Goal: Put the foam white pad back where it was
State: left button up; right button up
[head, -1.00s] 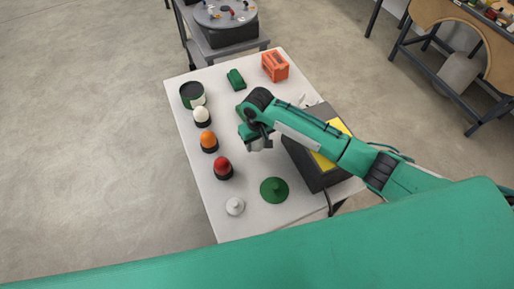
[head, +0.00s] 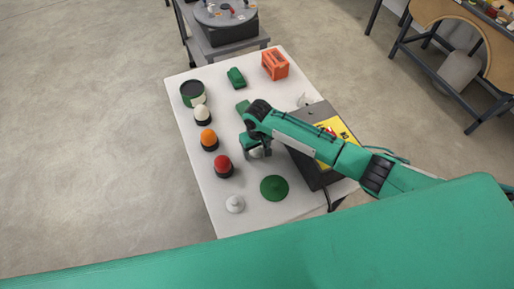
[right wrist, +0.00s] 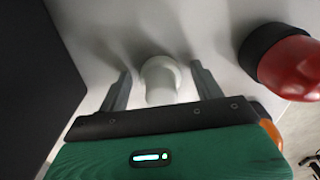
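My right gripper (head: 256,150) is low over the middle of the white table. In the right wrist view its two fingers (right wrist: 160,68) stand apart, with a white rounded piece (right wrist: 161,80) between them and a gap on each side. A pale bit of this piece also shows under the gripper in the head view. A white disc with a knob (head: 235,204) lies at the table's near edge. I cannot tell for sure which is the foam white pad. My left gripper is not in view.
An orange dome (head: 208,138) and a red dome (head: 223,165) stand left of the gripper. A green disc (head: 274,188) lies nearer. A dark box with a yellow panel (head: 310,174) is at right. A green can (head: 192,92) and orange crate (head: 275,65) stand farther back.

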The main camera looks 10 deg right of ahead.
notch_tip(320, 180, up, 12)
jog(key=b, duration=0.1)
jog(key=shift+r+b, duration=0.15)
jog(key=shift+b, duration=0.25)
jog(key=shift+d, duration=0.15)
dwell(0.5)
